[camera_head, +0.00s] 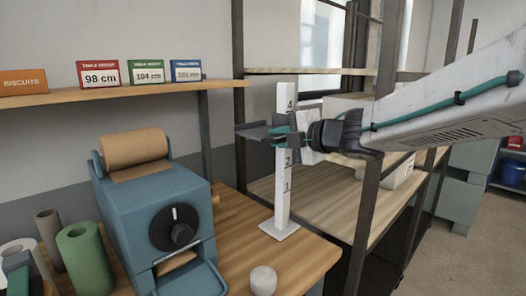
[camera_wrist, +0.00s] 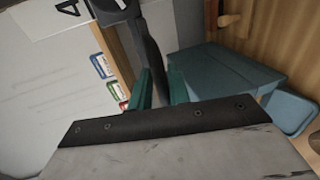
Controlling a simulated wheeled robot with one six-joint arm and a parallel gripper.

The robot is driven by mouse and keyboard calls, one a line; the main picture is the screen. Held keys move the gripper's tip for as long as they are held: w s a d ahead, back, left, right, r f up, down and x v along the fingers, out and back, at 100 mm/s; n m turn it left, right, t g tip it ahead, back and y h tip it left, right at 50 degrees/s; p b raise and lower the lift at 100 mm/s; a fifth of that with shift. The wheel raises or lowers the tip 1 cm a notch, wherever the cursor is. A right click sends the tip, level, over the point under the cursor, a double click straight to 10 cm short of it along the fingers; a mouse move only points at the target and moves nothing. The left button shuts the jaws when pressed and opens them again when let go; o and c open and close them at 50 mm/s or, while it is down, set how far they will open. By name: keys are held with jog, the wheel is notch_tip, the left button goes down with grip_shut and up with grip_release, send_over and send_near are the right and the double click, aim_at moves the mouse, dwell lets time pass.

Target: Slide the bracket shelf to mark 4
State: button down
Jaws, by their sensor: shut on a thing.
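The white upright post (camera_head: 284,195) stands on a square base at the bench edge. The dark grey bracket shelf (camera_head: 254,131) is on the post, above mark 2 and below mark 4; the stretch between is covered. My gripper (camera_head: 287,138), with teal fingers, reaches in from the right and is shut on the bracket shelf. In the wrist view, the dark bracket (camera_wrist: 149,45) runs between the teal fingers (camera_wrist: 160,88), and the post's 4 (camera_wrist: 68,8) shows at the top left.
A blue dispenser (camera_head: 150,215) with a brown paper roll (camera_head: 133,148) stands left of the post. A wooden wall shelf (camera_head: 120,95) holds several small signs. A dark-framed rack (camera_head: 375,200) stands close on the right, under my arm.

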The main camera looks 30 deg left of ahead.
jog(key=shift+r, duration=0.15)
jog(key=c, duration=1.5)
grip_release()
jog(key=shift+d, duration=0.1)
jog(key=v, duration=0.7)
jog(key=shift+d, duration=0.35)
